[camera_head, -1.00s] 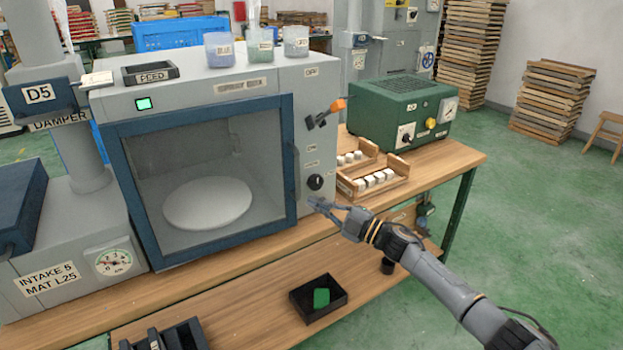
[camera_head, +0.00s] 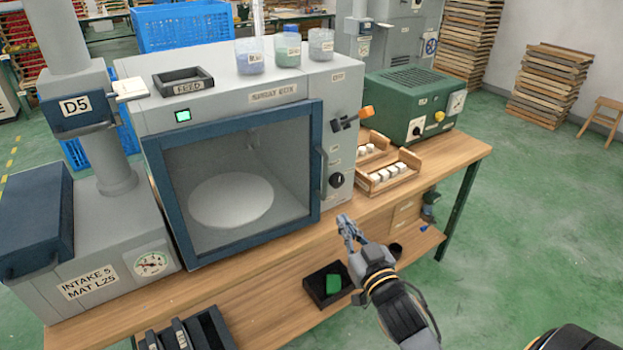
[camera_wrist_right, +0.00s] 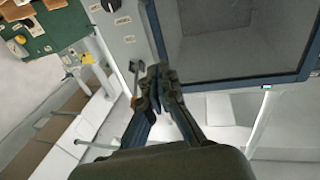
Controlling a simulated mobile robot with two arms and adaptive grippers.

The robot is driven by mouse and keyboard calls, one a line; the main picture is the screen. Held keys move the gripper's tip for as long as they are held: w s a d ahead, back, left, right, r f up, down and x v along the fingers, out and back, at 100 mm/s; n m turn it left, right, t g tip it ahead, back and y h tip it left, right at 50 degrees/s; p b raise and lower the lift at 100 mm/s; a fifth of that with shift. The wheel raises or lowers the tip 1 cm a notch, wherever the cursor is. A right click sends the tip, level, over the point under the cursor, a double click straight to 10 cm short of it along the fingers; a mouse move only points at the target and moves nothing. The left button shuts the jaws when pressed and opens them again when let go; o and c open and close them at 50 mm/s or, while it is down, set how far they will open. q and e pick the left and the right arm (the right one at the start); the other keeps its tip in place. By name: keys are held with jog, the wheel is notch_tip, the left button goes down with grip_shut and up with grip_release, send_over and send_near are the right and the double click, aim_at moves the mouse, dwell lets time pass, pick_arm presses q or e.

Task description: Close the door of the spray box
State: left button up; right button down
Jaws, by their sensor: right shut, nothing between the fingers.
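The spray box (camera_head: 230,90) is a grey cabinet on the wooden workbench. Its door (camera_head: 312,200) has a dark blue frame around a clear pane and appears to lie flush against the front. A pale round turntable (camera_head: 232,200) shows inside through the pane. The door's handle (camera_head: 321,166) is on the right side of the frame. My right gripper (camera_head: 346,222) is shut and empty, in front of the box's lower right corner, apart from the door. In the right wrist view my shut fingers (camera_wrist_right: 156,76) appear near the door frame (camera_wrist_right: 153,30). My left gripper is out of view.
A black knob (camera_head: 336,180) and an orange-tipped lever (camera_head: 352,118) are on the box's right panel. Wooden racks with white blocks (camera_head: 388,175) and a green unit (camera_head: 415,100) stand to the right. A black tray (camera_head: 312,283) with a green item is on the lower shelf.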

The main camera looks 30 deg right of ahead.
jog(key=s, duration=0.1)
jog(key=m+p, duration=0.1)
jog(key=p, duration=0.1)
send_near(327, 179)
jog(key=shift+g+h, duration=0.3)
jog(key=w, duration=0.2)
jog(key=w+p, duration=0.1)
jog(key=w, duration=0.3)
jog(key=shift+d, duration=0.25)
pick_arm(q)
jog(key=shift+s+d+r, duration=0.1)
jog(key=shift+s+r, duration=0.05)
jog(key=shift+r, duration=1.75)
pick_arm(e)
jog(key=shift+w+d+f, duration=0.1)
jog(key=shift+w+f, duration=0.05)
jog(key=shift+w, duration=0.35)
jog(key=w, duration=0.1)
jog(key=w+y, duration=0.1)
jog(key=w+n, duration=0.1)
jog(key=shift+w+d+y+p, duration=0.25)
jog(key=shift+y+p, duration=0.05)
jog(key=shift+d, duration=0.2)
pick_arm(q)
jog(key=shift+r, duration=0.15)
pick_arm(e)
jog(key=shift+r, duration=0.4)
